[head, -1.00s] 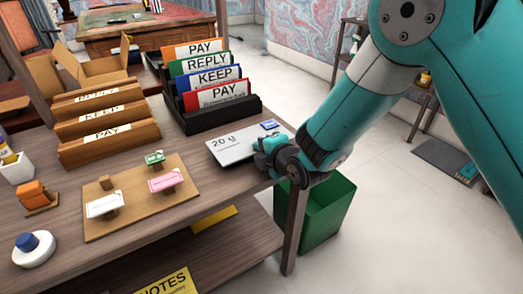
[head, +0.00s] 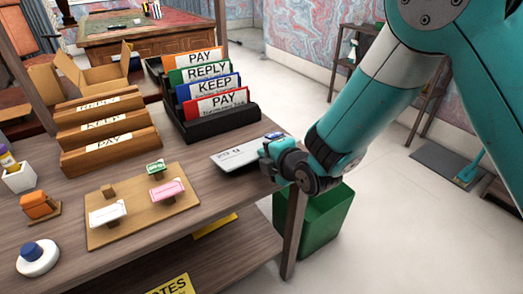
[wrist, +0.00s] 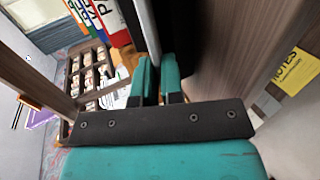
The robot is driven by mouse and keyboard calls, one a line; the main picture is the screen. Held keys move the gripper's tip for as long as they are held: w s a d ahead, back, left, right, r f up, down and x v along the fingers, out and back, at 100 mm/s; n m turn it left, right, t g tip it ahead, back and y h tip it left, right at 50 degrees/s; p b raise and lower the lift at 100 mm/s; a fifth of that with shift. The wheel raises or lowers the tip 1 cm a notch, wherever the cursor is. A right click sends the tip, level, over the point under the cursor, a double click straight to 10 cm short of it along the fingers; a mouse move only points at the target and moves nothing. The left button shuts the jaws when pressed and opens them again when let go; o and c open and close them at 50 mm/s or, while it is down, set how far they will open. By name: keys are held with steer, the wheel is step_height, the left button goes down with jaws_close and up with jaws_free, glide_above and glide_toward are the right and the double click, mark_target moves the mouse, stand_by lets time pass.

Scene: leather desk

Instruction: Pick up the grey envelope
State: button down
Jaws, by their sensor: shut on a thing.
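The grey envelope (head: 236,157) is a flat pale rectangle marked "20 g" with a blue stamp at its far right corner. It is at the right end of the wooden desk, with a dark patch beneath it. My gripper (head: 268,152) is shut on its right end. In the wrist view the two teal fingers of my gripper (wrist: 158,80) close on the envelope, seen edge-on as a thin pale strip (wrist: 151,35). The fingers hide the gripped part. The envelope is tilted; I cannot tell whether it is fully clear of the desk.
A black sorter (head: 215,123) with PAY, REPLY and KEEP dividers stands just behind the envelope. Wooden racks (head: 110,150) stand to its left. A board (head: 135,225) with small cards lies in front-left. A green bin (head: 322,220) stands below the desk's right edge.

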steer(key=v, duration=1.2)
steer(key=shift+d+f, duration=0.15)
steer(key=shift+f, duration=0.1)
steer(key=shift+s, duration=0.2)
